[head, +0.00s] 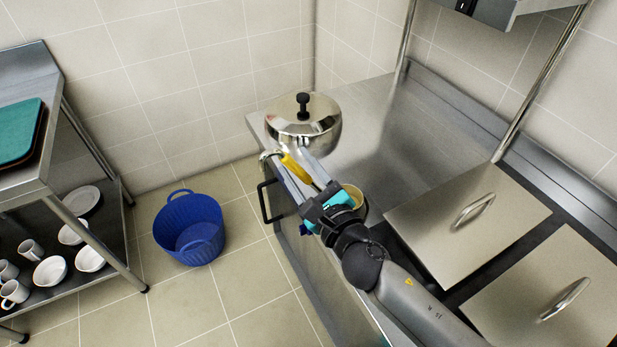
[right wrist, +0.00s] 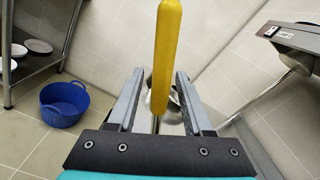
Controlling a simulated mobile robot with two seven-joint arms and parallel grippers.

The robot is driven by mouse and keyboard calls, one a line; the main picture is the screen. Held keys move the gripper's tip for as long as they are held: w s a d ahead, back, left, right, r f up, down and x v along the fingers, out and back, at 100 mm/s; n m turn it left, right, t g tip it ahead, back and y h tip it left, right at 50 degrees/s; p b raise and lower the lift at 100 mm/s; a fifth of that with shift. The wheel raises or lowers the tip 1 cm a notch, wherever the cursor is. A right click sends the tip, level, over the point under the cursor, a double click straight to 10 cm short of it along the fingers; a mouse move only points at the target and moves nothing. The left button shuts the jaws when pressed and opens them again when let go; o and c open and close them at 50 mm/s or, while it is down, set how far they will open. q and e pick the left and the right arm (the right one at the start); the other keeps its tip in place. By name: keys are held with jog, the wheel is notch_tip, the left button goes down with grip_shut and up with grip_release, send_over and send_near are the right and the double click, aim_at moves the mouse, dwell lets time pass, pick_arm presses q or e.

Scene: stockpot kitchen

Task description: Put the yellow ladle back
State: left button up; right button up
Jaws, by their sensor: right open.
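The yellow ladle's handle (head: 295,168) shows in the head view at the counter's left edge, in front of the lidded steel pot (head: 303,133). A pale curved piece lies just beyond its upper end. In the right wrist view the handle (right wrist: 167,55) runs upright along the middle, with a thin stem below it. My right gripper (head: 286,163) is open, one finger on each side of the handle; I see gaps between handle and fingers. The ladle's bowl is not clearly visible. My left gripper is not in view.
A round tan-rimmed container (head: 354,193) is partly hidden behind my right gripper. Two lidded wells (head: 470,222) are set in the counter at right. A blue tub (head: 189,228) stands on the floor. A rack (head: 62,205) with dishes stands at left. The back counter is clear.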

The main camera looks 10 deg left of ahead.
jog(key=shift+s+d, duration=0.25)
jog(key=v, duration=1.1)
jog(key=shift+b, duration=0.45)
jog(key=shift+s, duration=0.2)
